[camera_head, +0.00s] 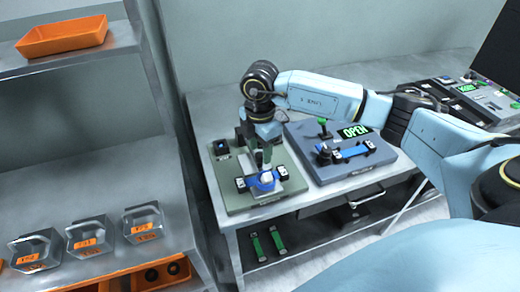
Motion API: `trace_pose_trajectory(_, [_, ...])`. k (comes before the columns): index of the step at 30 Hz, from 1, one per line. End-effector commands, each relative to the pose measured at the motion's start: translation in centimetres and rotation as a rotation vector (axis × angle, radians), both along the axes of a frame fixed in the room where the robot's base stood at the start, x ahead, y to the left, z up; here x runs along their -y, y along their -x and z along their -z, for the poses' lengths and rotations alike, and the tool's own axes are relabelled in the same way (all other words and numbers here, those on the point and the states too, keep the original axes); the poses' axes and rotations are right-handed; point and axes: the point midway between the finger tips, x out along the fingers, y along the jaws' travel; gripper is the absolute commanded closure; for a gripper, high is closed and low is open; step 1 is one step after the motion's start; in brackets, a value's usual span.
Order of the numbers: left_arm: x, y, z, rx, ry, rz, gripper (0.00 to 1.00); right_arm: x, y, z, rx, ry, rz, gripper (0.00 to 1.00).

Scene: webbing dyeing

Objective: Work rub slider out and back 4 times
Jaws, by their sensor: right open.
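A device on a grey-green base plate (232,196) carries a blue piece with a white top (266,179), set between two dark end blocks. I take this piece for the rub slider. My right arm reaches in from the right, and my right gripper (263,160) points down just above and behind the slider. The gripper is open. Its fingertips are small and partly lost against the device, so I cannot tell whether they touch the slider. My left gripper is not in view.
Beside it on the table stands a blue-grey unit (330,175) with a green OPEN sign (355,131) and a green-topped lever (323,124). A control panel (470,95) is at the right. A shelf on the left holds an orange tray (62,36) and clear bins (88,238).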

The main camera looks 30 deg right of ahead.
Motion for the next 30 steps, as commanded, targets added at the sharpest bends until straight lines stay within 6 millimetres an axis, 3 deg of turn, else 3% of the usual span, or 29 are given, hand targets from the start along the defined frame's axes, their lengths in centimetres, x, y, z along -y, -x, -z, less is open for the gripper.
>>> trace_pose_trajectory(12, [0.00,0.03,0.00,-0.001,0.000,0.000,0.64,-0.01,0.01,1.01,0.000,0.000,-0.001,0.54])
trace_pose_trajectory(23, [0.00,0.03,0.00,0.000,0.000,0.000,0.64,-0.02,0.01,0.97,0.000,0.000,-0.001,0.99])
trace_pose_trajectory(30, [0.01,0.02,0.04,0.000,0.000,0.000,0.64,0.26,-0.07,0.97,0.000,0.000,0.004,1.00])
